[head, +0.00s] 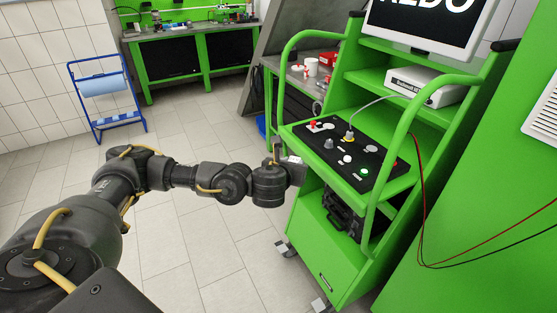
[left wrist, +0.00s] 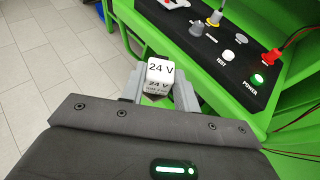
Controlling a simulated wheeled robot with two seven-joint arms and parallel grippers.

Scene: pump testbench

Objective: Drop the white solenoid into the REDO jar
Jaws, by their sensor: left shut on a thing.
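The white solenoid, a small white block marked "24 V" (left wrist: 160,72), sits between the fingers of my left gripper (left wrist: 160,92) in the left wrist view. In the head view my left gripper (head: 294,171) is at the front left edge of the green test bench, with the white solenoid (head: 293,159) showing small at its tip. The gripper is shut on the solenoid, held in the air beside the bench's control panel. My right gripper is out of view. I cannot make out a jar marked REDO; a small white container (head: 311,67) stands on the grey side bench behind.
The black control panel (head: 348,156) has knobs, buttons and a plugged cable. A screen (head: 430,20) above shows "REDO". Green rails (head: 388,160) frame the bench. Red items (head: 328,60) lie on the side bench. Red and black cables hang right.

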